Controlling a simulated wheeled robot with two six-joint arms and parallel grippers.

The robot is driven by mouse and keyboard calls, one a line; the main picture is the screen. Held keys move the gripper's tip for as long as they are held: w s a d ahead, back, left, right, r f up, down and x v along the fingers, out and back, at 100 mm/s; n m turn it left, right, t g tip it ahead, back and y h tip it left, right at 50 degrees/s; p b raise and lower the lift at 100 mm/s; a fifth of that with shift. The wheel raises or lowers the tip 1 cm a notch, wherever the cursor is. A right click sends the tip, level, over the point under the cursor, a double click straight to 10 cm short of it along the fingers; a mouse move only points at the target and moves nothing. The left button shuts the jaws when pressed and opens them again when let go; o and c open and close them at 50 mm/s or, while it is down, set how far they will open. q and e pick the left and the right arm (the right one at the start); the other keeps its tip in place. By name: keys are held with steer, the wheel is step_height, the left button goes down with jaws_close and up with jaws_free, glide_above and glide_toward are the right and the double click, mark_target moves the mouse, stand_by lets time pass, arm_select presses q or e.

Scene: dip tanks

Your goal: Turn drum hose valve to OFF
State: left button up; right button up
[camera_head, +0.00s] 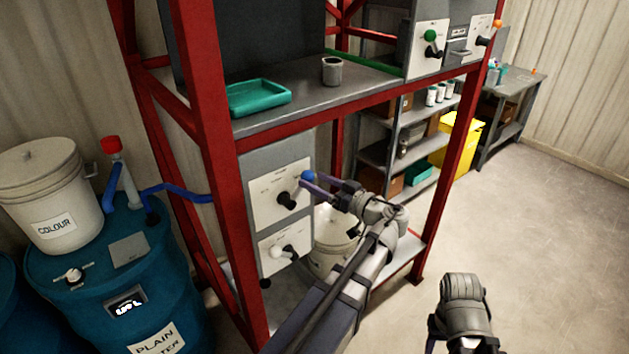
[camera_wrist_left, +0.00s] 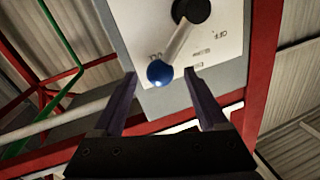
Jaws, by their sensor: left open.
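A white valve panel (camera_head: 268,192) on the grey cabinet inside the red frame carries a lever with a blue ball knob (camera_head: 307,175). The lever slants up and right from its dark hub. In the left wrist view the blue ball (camera_wrist_left: 160,73) lies between the tips of my open left gripper (camera_wrist_left: 161,76), with gaps on both sides. An OFF label (camera_wrist_left: 220,33) is off to the right of the lever there. My left gripper also shows at the knob in the head view (camera_head: 308,181). My right gripper (camera_head: 431,346) is mostly cut off at the bottom; its jaws are unclear.
A second panel (camera_head: 277,257) with a white-knobbed lever sits just below. A blue drum (camera_head: 80,325) with a white COLOUR bucket (camera_head: 35,190) and a blue hose (camera_head: 182,192) stands left. A red post (camera_head: 215,150) is near the panel. Floor at right is clear.

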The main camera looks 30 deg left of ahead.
arm_select(q)
steer(key=shift+w+a, duration=0.1)
steer(key=shift+a, duration=0.45)
jaws_close()
stand_by(1.1)
